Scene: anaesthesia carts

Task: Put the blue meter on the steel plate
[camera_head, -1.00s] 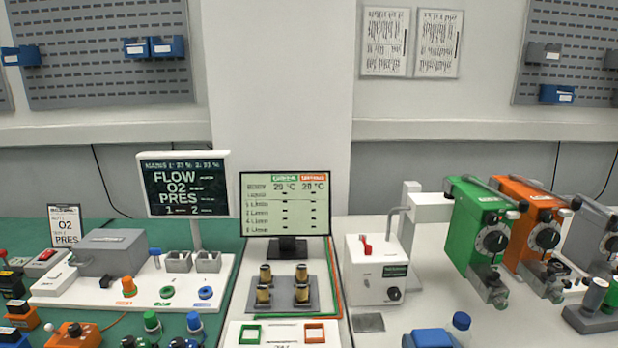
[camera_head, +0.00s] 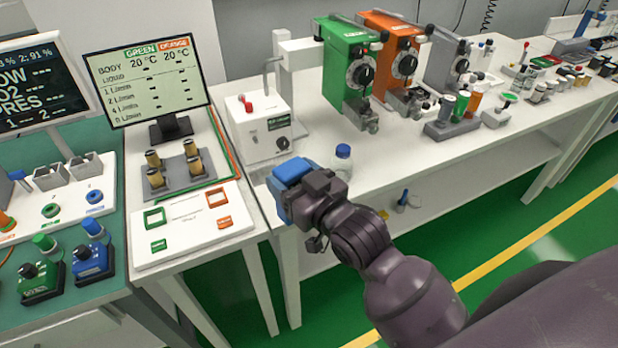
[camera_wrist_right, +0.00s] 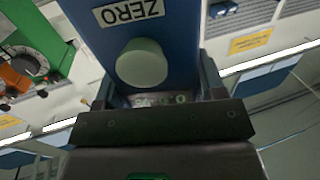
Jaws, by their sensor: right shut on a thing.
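The blue meter (camera_head: 291,172) is between the fingers of my right gripper (camera_head: 305,187) at the front left of the white bench. The right wrist view shows its blue face (camera_wrist_right: 178,60) close up, with a ZERO label and a pale round knob, between the two fingers of the right gripper (camera_wrist_right: 158,85). I cannot tell whether the meter touches the bench. The steel plate cannot be made out now; the meter and gripper cover the area in front of the white box. My left gripper is not in view.
A white box with a red switch (camera_head: 258,128) stands just behind the meter. A blue-capped bottle (camera_head: 342,160) stands close to its right. Green (camera_head: 345,65) and orange (camera_head: 388,50) vaporizers stand further back. A white panel (camera_head: 185,222) lies left, across a gap.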

